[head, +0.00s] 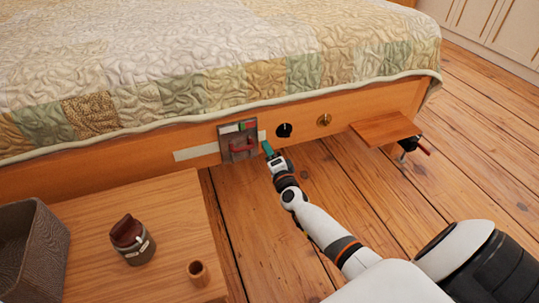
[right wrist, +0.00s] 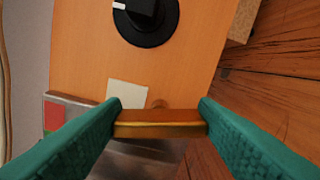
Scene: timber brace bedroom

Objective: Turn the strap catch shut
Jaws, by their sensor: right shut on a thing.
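My right gripper (head: 267,147) is at the bed's side rail, just right of a grey plate and below a black knob. In the right wrist view, its teal fingers (right wrist: 160,124) are shut on a brass-coloured bar (right wrist: 160,130), which seems to be the strap catch. The bar lies straight across between both fingertips. A small round wooden piece (right wrist: 160,103) shows behind it. In the head view the gripper hides the bar. I cannot tell how far the catch is turned. My left gripper is not in view.
The grey plate (head: 227,140) carries a red handle (head: 242,147) and red and green patches. The black knob (head: 284,130) and a brass fitting (head: 324,119) sit further right. A small wooden shelf (head: 385,129) juts out at right. A table (head: 165,210) stands front left.

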